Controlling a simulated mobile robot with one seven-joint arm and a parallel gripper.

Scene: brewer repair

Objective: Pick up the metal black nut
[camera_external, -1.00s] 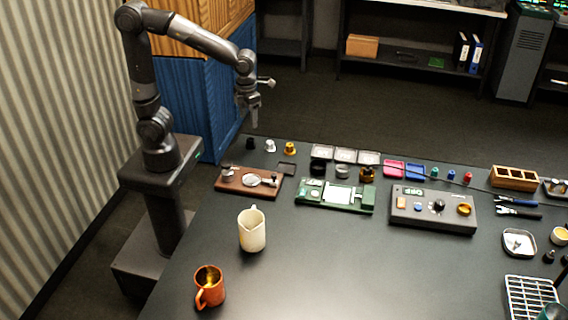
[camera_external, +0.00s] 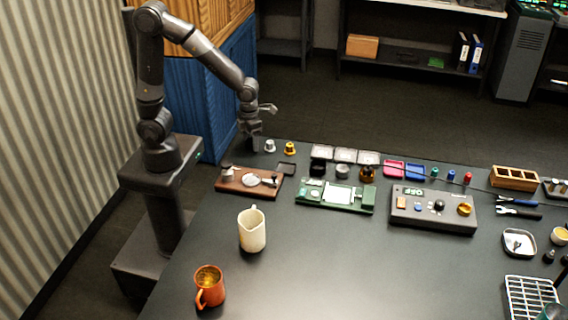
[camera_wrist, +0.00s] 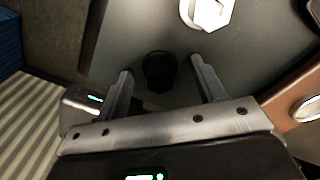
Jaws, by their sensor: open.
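The black nut (camera_wrist: 159,72) stands near the table's edge. In the wrist view it lies between the two fingers of my gripper (camera_wrist: 161,66), nearer the fingertips, with a gap on each side. My gripper is open and empty. The silver nut also shows in the wrist view (camera_wrist: 207,10), at the top.
A brown wooden board (camera_external: 236,184) with metal parts lies just in front of my gripper. A green fixture (camera_external: 310,198) and a grey control box (camera_external: 430,219) are farther right. A cream pitcher (camera_external: 252,232) and an orange mug (camera_external: 210,289) stand on the open table at the front.

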